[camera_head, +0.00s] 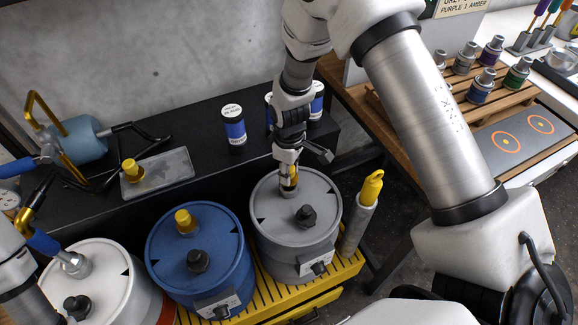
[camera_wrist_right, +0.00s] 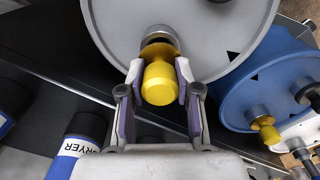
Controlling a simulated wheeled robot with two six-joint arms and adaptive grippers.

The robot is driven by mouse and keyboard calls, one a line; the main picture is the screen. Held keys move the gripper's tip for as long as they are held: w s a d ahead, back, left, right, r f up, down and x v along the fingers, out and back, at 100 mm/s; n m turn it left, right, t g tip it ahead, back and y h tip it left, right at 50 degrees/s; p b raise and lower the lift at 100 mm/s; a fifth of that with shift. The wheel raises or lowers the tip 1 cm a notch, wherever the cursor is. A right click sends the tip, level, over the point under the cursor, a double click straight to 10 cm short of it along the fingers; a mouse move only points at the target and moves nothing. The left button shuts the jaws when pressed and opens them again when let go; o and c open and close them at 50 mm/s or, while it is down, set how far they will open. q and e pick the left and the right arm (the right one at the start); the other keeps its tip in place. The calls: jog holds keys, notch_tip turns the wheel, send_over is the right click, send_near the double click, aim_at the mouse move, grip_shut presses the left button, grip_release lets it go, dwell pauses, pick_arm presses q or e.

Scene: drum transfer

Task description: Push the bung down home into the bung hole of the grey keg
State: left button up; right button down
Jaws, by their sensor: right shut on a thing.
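The grey keg (camera_head: 300,243) stands at the right end of the row of kegs, and its pale lid (camera_wrist_right: 215,30) fills the top of the right wrist view. The yellow bung (camera_wrist_right: 160,82) is upright at the grey collar (camera_wrist_right: 158,34) of the bung hole; how deep it sits, I cannot tell. My right gripper (camera_head: 289,177) is above this collar, shut on the bung, with one finger on each side of it (camera_wrist_right: 158,88). In the head view the fingers hide most of the bung. My left gripper is not in view; only arm parts show at the left edge.
A blue keg (camera_head: 190,262) with its own yellow bung (camera_head: 185,219) and a white keg (camera_head: 105,275) stand to the left on a yellow slatted pallet (camera_head: 264,300). A grey tube with a yellow handle (camera_head: 371,188) stands close right. Labelled cans (camera_head: 233,126) stand on the black bench behind.

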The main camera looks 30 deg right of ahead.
dwell(0.6)
jog(key=shift+f+p, duration=0.65)
jog(key=shift+p, duration=0.05)
dwell(1.9)
jog(key=shift+f, duration=0.4)
dwell(0.6)
jog(key=shift+s+f+b, duration=0.1)
jog(key=shift+f+b, duration=0.2)
jog(key=shift+f, duration=0.25)
jog(key=c, duration=0.7)
grip_release()
